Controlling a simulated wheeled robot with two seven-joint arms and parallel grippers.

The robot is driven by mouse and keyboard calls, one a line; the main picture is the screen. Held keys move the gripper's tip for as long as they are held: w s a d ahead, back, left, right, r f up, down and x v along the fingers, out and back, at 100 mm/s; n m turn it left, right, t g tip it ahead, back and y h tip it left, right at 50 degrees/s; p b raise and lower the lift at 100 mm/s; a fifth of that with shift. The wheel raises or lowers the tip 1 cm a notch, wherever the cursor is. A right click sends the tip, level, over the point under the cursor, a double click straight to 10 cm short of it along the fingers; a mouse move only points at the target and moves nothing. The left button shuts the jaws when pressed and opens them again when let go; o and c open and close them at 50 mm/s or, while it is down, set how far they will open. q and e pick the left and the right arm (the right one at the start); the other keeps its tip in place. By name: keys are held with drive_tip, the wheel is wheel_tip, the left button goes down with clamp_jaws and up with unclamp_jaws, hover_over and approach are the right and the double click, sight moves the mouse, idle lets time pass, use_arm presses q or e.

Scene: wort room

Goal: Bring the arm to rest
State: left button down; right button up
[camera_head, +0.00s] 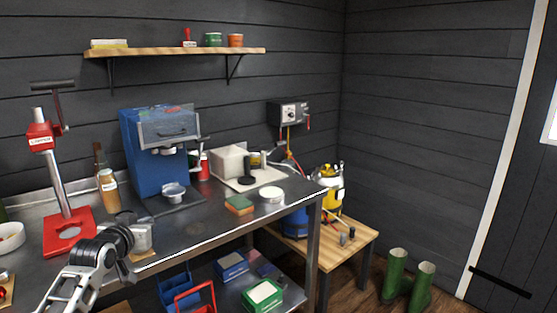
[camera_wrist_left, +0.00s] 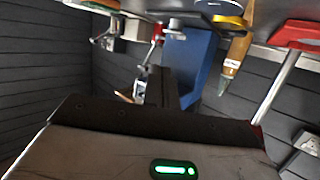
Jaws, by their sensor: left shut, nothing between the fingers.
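My left arm comes in from the lower left of the head view, over the front edge of the metal workbench (camera_head: 200,226). Its left gripper (camera_head: 143,238) is small there and partly hidden by my dark wrist joint. In the left wrist view the left gripper (camera_wrist_left: 168,88) shows its dark fingers together with nothing between them. They point towards the blue machine (camera_wrist_left: 191,62), and the view is upside down. My right gripper is not in view.
The blue machine (camera_head: 141,158), a red press (camera_head: 68,234), a brown bottle (camera_head: 108,190) and a sponge (camera_head: 239,204) stand on the bench. A lower shelf holds boxes and a red-handled carrier (camera_head: 195,298). Green boots (camera_head: 394,275) stand on the floor at right.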

use_arm(q)
wheel_tip(320, 180, up, 4)
drive_tip(key=a+m+t+y, duration=0.2)
drive_tip(key=s+d+f+g+h, duration=0.1)
drive_tip(key=s+d+f, duration=0.3)
drive_tip(key=s+f, duration=0.3)
drive_tip(key=s+d+f+m+g+h, duration=0.1)
drive_tip(key=s+d+f+g, duration=0.1)
drive_tip(key=s+d+f, duration=0.5)
drive_tip(key=s+d+f+g+h, duration=0.1)
drive_tip(key=s+f, duration=0.4)
drive_tip(key=f, duration=0.4)
drive_tip(key=s+d+f+g, duration=0.1)
drive_tip(key=s+d+f, duration=0.2)
drive_tip(key=s, duration=0.6)
drive_tip(key=s+d+f+n+g+h, duration=0.1)
drive_tip(key=s+d+f+g, duration=0.1)
drive_tip(key=s, duration=0.8)
drive_tip(key=shift+s+d+f+h, duration=0.15)
drive_tip(key=shift+d+f+h, duration=0.15)
drive_tip(key=shift+d+f, duration=0.55)
